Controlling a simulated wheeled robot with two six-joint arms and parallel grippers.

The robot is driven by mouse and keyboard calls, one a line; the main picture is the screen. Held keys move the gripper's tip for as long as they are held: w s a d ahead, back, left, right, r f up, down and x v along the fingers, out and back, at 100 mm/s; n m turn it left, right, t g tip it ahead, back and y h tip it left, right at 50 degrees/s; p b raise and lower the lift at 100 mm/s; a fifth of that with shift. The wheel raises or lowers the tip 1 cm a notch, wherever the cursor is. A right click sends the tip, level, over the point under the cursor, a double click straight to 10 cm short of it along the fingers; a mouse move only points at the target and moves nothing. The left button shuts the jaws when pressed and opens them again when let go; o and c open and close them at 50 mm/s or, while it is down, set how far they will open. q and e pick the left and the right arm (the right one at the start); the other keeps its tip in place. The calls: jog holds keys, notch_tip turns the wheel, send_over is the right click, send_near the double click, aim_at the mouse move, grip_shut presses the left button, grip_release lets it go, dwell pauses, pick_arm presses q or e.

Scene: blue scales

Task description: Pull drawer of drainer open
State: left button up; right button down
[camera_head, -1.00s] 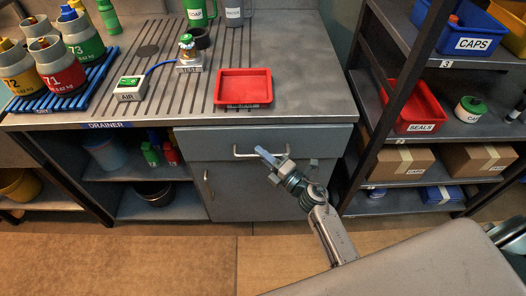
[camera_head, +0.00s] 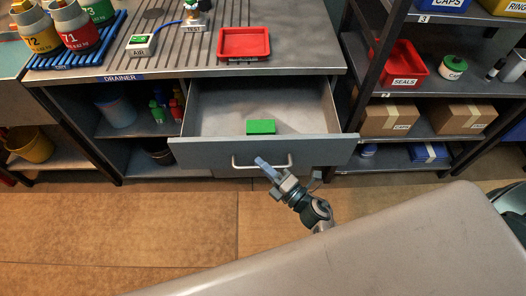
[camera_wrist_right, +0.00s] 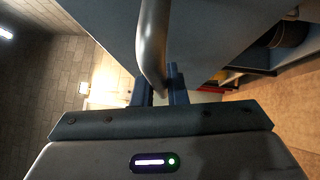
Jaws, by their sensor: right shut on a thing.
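The drainer (camera_head: 300,62) is a grey metal counter with a slatted top and a blue label on its front edge. Its drawer (camera_head: 215,153) stands well out from the counter, with its inside showing. A green block (camera_head: 261,127) lies in the drawer near the front panel. My right gripper (camera_head: 264,165) is at the drawer's metal handle (camera_head: 236,165). In the right wrist view the handle (camera_wrist_right: 152,45) runs down between the two blue fingers (camera_wrist_right: 160,88), which are shut on it. My left gripper is not in view.
A red tray (camera_head: 243,56), an air box (camera_head: 141,45) and numbered canisters (camera_head: 79,36) stand on the counter. A shelf rack with a red seals bin (camera_head: 402,68) and cardboard boxes (camera_head: 389,117) is at the right. The floor (camera_head: 120,225) in front is clear.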

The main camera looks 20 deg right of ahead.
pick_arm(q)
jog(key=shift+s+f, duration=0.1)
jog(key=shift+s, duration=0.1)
pick_arm(e)
jog(key=shift+s+a, duration=0.25)
jog(key=shift+s, duration=0.7)
jog(key=c, duration=1.5)
grip_release()
jog(key=shift+o, duration=0.2)
